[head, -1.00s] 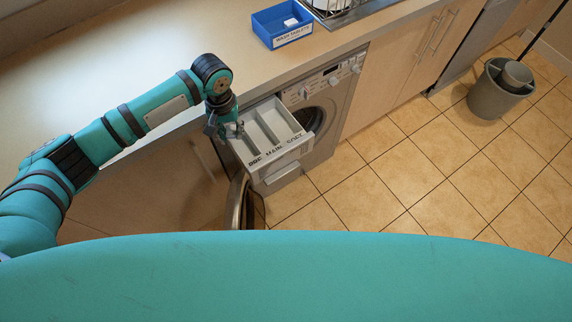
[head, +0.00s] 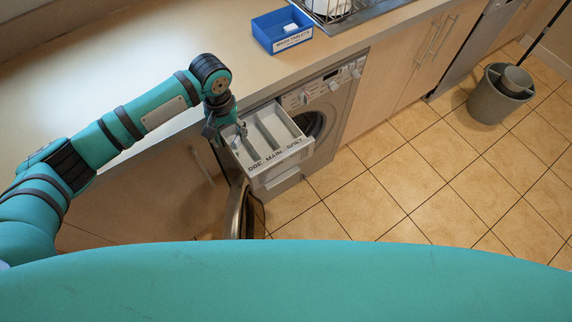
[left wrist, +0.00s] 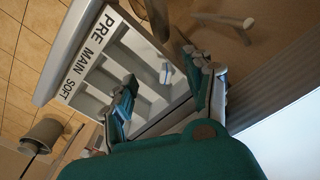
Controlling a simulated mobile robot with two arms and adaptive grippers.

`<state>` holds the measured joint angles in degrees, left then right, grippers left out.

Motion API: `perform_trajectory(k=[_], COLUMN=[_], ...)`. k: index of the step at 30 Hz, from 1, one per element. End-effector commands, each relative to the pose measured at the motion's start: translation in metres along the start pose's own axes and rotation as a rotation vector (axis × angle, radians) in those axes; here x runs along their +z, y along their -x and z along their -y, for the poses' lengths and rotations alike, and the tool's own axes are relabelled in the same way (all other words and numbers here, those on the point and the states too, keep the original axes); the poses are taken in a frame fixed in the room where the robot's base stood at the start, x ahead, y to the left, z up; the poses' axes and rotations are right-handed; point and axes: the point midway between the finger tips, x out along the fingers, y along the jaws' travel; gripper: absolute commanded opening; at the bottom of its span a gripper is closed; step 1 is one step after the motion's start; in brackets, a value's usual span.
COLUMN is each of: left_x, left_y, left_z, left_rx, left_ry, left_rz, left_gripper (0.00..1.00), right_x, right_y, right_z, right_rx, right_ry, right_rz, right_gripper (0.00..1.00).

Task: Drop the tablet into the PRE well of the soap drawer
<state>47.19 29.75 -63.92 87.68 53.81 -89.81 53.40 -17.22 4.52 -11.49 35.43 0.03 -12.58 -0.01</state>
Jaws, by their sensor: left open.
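The soap drawer (head: 283,160) is pulled out of the washing machine, with PRE, MAIN and SOFT lettered on its front. It also shows in the left wrist view (left wrist: 66,62). My left gripper (head: 236,132) is over the PRE side of the drawer, pointing down. In the left wrist view its fingers (left wrist: 166,92) are spread apart. A small white tablet with a blue band (left wrist: 165,73) shows between the fingers, clear of both. It appears to be in the PRE well; its exact height is hard to tell. My right gripper is not in view.
A blue wash tablets box (head: 282,32) with a white item inside stands on the counter (head: 150,45). The washing machine (head: 335,105) has its round door (head: 238,207) swung open below the drawer. A grey bucket (head: 492,100) stands on the tiled floor at right.

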Motion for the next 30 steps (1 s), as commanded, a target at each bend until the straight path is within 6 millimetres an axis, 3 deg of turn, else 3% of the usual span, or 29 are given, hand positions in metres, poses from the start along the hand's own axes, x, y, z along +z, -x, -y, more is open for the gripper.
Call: perform_trajectory(k=[9,15,30], left_x=[-0.001,0.0,0.0], left_y=[0.068,0.096,0.105], left_z=[0.0,0.0,0.0], left_rx=[0.002,0.001,0.0], left_ry=[0.0,0.001,0.0], left_rz=[-0.004,-0.001,0.0], left_gripper=[0.53,0.53,0.53], right_x=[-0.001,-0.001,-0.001], right_y=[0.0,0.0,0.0], right_z=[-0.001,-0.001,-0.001], right_rx=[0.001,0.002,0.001], right_ry=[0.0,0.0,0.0], right_rz=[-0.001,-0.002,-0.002], right_gripper=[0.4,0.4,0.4])
